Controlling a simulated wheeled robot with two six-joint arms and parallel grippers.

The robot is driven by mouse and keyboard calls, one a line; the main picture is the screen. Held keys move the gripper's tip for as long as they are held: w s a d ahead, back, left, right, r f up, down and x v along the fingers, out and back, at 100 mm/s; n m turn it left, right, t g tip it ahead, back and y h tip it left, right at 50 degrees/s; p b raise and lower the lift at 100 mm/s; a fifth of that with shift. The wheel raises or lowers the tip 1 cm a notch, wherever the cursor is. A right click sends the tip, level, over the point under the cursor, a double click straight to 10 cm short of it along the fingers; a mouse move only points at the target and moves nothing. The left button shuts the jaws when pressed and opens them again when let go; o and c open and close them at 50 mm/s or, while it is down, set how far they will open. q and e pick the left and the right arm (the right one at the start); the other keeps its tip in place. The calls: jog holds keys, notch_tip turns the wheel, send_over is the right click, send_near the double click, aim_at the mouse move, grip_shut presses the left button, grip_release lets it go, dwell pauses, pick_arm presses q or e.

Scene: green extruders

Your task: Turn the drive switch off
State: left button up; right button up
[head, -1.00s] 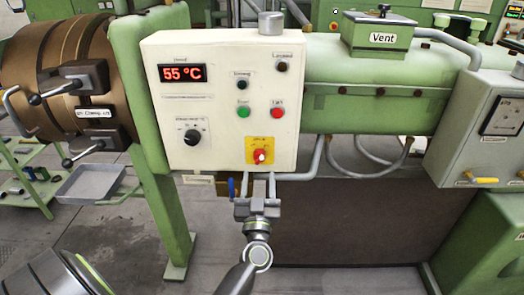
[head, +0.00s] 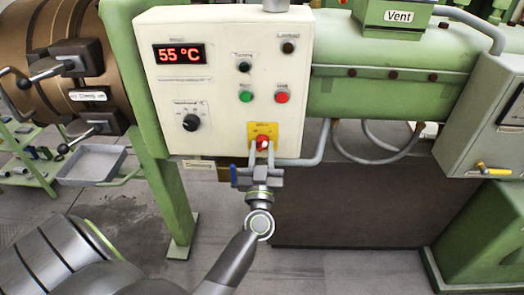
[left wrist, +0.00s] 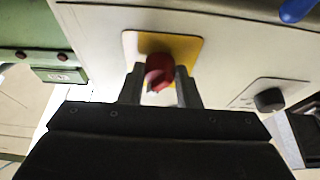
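The drive switch is a red rotary knob (head: 262,143) on a yellow plate (head: 262,129), low on the white control panel (head: 217,105). In the left wrist view the red knob (left wrist: 159,72) sits between the fingers, with the yellow plate (left wrist: 185,48) behind it. My left gripper (head: 262,158) points at the panel, its two fingers apart on either side of the knob. The left wrist view shows the left gripper (left wrist: 160,88) open, with small gaps beside the knob; contact cannot be told. My right gripper is not in view.
A black selector knob (head: 191,122), a green button (head: 246,96) and a red button (head: 281,96) are on the same panel. A blue-handled valve (head: 233,175) is just left of my gripper. A grey tray (head: 90,163) stands lower left.

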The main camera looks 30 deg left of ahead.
pick_arm(q)
jog(key=shift+c, duration=0.5)
jog(key=shift+n, duration=0.3)
jog(key=shift+n+g+y, duration=0.3)
jog(key=n+g+y+p, duration=0.1)
jog(key=n, duration=0.1)
jog(key=n+g+y+p, duration=0.1)
jog(key=n, duration=0.2)
jog(key=n+g+y+p, duration=0.1)
jog(key=n+p, duration=0.1)
jog(key=n, duration=0.1)
jog(key=shift+w+d+r, duration=0.2)
jog(key=shift+d+r, duration=0.05)
jog(key=shift+d, duration=0.05)
jog(key=n+g+p, duration=0.2)
jog(key=n, duration=0.2)
jog(key=shift+d+r+n, duration=0.1)
jog(key=shift+r+n, duration=0.05)
jog(key=shift+n, duration=0.25)
jog(key=shift+w+n+g+p, duration=0.1)
jog(key=shift+n+g+p, duration=0.85)
jog(key=shift+n, duration=1.25)
